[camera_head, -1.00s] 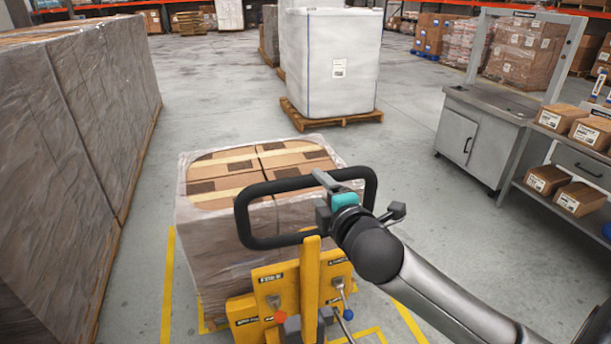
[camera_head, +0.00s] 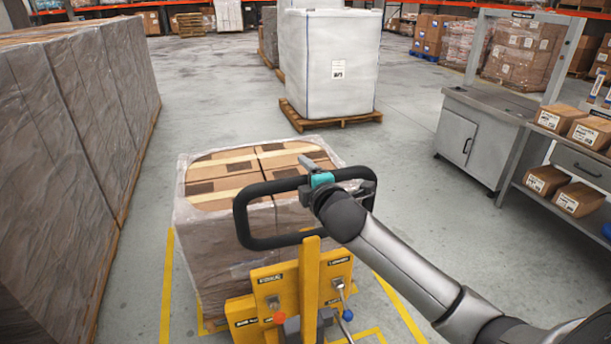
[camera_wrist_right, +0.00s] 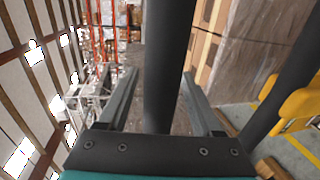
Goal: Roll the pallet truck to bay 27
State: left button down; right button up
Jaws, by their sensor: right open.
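The yellow pallet truck (camera_head: 302,290) stands close in front of me at the bottom of the head view, its black loop handle (camera_head: 262,242) towards me. A wrapped load of cartons (camera_head: 225,250) sits just beyond its yellow body. My right gripper (camera_head: 310,172) is at the top bar of the handle, on its right half. In the right wrist view the open fingers (camera_wrist_right: 160,88) stand on either side of a dark handle bar (camera_wrist_right: 168,60), with gaps beside it. My left gripper is out of view. I see no readable bay 27 sign.
Wrapped pallets (camera_head: 75,130) form a wall on the left. A white wrapped pallet load (camera_head: 330,65) stands ahead. A grey workbench (camera_head: 470,135) and boxes (camera_head: 548,180) are on the right. Yellow floor lines (camera_head: 167,290) flank the truck. Open floor lies ahead on both sides of the white load.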

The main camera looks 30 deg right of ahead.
grip_shut()
dwell(0.4)
dwell(0.9)
